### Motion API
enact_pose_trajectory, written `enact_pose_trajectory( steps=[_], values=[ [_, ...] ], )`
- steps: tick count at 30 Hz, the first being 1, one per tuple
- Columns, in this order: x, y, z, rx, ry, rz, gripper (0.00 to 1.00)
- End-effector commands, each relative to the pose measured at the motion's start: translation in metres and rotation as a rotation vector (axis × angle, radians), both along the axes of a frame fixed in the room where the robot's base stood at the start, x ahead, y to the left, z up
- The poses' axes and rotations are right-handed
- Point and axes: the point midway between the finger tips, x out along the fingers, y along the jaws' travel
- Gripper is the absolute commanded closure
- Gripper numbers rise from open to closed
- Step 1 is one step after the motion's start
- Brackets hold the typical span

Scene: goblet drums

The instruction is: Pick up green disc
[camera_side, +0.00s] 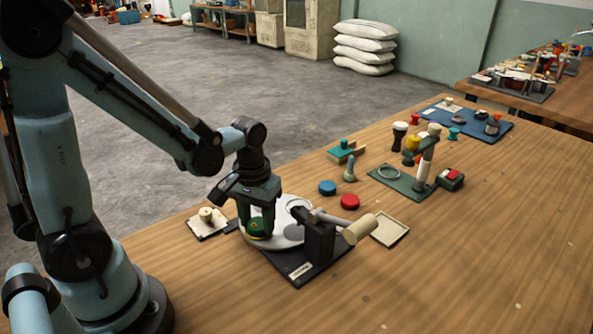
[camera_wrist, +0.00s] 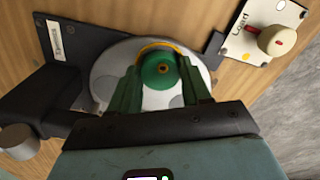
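The green disc (camera_wrist: 160,70), with a small hole at its centre and a yellow-orange edge around part of it, lies on a white round plate (camera_wrist: 105,68) in the wrist view. My gripper (camera_wrist: 160,78) is right over the disc, with one green finger on each side of it. I cannot tell whether the fingers touch or squeeze it. In the side view my gripper (camera_side: 258,226) points down at the plate (camera_side: 284,215), and the disc (camera_side: 256,228) is mostly hidden between the fingers.
A dark stand with a cream-ended lever (camera_side: 357,229) rises close beside the plate. A small card with a cream knob (camera_side: 206,219) is at left. Blue (camera_side: 327,187) and red (camera_side: 349,201) discs lie behind. A green board (camera_side: 400,182) is farther off. The front right table is clear.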

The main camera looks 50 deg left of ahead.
Motion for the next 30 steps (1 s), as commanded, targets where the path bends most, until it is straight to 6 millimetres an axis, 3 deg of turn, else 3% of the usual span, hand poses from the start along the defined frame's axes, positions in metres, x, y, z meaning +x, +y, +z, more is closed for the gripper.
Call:
enact_pose_trajectory(
  steps=[1,6,20,28,30],
  values=[
    [0.0,0.0,0.0,0.0,0.0,0.0,0.61],
    [0.0,0.0,0.0,0.0,0.0,0.0,0.87],
    [0.0,0.0,0.009,0.0,0.0,0.0,0.87],
    [-0.001,0.0,0.043,0.0,0.0,0.0,0.87],
    [-0.008,-0.016,0.051,0.0,0.001,-0.009,0.87]
  ],
)
